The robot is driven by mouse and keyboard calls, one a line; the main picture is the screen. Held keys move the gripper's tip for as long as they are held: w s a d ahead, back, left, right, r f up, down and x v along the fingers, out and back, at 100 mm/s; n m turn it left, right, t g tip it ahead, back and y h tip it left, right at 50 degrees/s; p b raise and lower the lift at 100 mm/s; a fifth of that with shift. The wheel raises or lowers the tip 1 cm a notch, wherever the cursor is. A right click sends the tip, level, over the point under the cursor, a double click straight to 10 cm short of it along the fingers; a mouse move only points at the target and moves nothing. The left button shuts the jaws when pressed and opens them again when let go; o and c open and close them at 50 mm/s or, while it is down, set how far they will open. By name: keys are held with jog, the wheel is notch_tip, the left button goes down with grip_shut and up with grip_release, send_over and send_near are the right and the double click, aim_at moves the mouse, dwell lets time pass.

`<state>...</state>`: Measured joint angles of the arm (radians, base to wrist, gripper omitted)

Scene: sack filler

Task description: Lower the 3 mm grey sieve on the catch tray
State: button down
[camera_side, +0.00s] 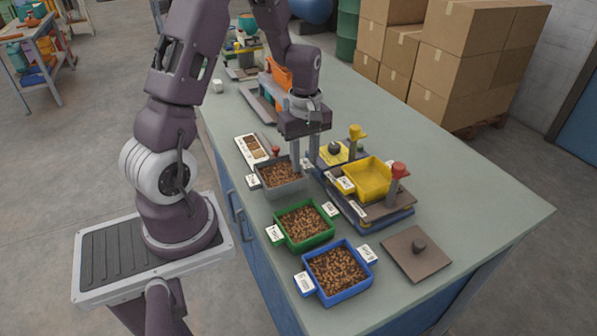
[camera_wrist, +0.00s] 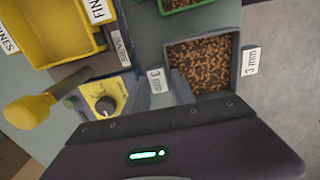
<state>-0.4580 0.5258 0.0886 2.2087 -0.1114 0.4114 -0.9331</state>
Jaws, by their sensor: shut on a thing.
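The grey sieve (camera_side: 282,187), marked 3 mm and full of brown pellets, is left of the sieve shaker in the side view; it shows in the wrist view (camera_wrist: 233,88). My gripper (camera_side: 308,170) points down at the sieve's right edge. Its fingers (camera_wrist: 181,88) are shut on the labelled tab there. I cannot tell whether the sieve touches the table. The yellow catch tray (camera_side: 368,183), with a FINES label, sits on the shaker, right of the sieve and apart from it. It looks empty. The wrist view shows part of it (camera_wrist: 48,30).
The shaker (camera_side: 372,215) has a red-topped post (camera_side: 398,178), a yellow-topped post (camera_side: 355,140) and a dial. A green sieve (camera_side: 304,243) and a blue sieve (camera_side: 345,293), both full, stand in front. A brown lid (camera_side: 407,262) lies at right. The table's right end is clear.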

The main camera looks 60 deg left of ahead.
notch_tip(320, 180, up, 24)
jog(key=w+d, duration=0.6)
jog(key=w, duration=0.3)
jog(key=w+d, duration=0.5)
jog(key=w, duration=0.4)
jog(key=shift+s+f, duration=0.2)
jog(key=shift+f, duration=8.65)
jog(key=shift+f, duration=0.7)
jog(key=c, duration=0.6)
grip_release()
jog(key=shift+o, duration=0.2)
